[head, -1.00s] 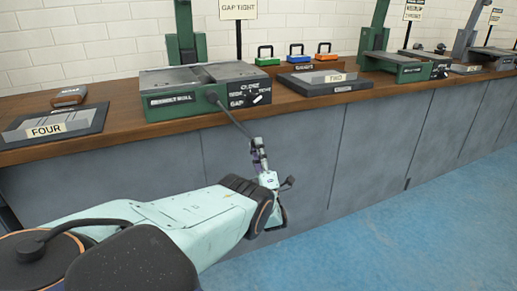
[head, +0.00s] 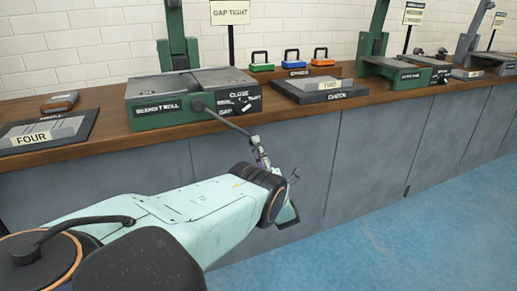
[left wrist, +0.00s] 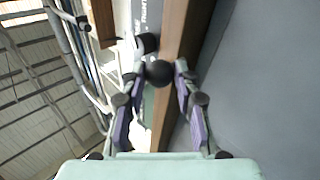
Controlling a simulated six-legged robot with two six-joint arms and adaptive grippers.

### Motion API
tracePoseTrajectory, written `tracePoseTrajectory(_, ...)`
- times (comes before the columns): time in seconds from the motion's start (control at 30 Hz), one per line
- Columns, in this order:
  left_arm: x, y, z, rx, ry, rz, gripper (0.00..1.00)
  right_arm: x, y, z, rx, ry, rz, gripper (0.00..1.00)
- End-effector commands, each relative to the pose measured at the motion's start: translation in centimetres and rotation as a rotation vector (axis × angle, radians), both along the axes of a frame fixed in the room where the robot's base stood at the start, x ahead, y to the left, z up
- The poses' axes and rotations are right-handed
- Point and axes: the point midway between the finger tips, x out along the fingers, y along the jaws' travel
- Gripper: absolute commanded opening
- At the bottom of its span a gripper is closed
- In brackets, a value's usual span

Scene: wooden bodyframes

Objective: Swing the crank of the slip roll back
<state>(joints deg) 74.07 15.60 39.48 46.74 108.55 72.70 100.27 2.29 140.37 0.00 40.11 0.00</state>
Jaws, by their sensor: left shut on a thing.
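The slip roll is a green machine (head: 160,114) on the bench, with a label panel on its front. Its crank (head: 226,122) is a dark rod that runs from a hub on the front, down and right, out past the bench edge. My left gripper (head: 258,147) is at the outer end of the crank. In the left wrist view a round black knob (left wrist: 159,73) sits between the fingertips of my left gripper (left wrist: 165,80), and the fingers are shut on it. In the head view the gripper mostly hides the knob. My right gripper is not in view.
A "FOUR" tray (head: 70,128) lies left of the machine and a "TWO" tray (head: 290,93) lies right of it. Small green, blue and orange blocks (head: 292,66) with handles stand behind. A "GAP TIGHT" sign (head: 229,13) rises at the back. The floor (head: 400,235) before the bench is clear.

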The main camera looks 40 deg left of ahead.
Motion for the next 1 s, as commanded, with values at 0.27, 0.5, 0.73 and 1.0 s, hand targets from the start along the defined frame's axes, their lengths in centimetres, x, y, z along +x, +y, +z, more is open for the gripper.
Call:
tracePoseTrajectory(0.27,0.06,0.51,1.06,-0.005,-0.03,0.003,0.0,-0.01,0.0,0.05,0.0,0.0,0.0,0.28)
tracePoseTrajectory(0.5,0.17,0.5,1.12,-0.005,-0.032,-0.001,0.0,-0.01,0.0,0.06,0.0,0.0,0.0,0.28)
tracePoseTrajectory(0.73,0.25,0.47,1.13,-0.004,-0.03,-0.002,0.37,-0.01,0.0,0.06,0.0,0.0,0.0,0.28)
tracePoseTrajectory(1.0,0.28,0.25,0.9,-0.004,-0.029,-0.001,0.53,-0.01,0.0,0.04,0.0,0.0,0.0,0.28)
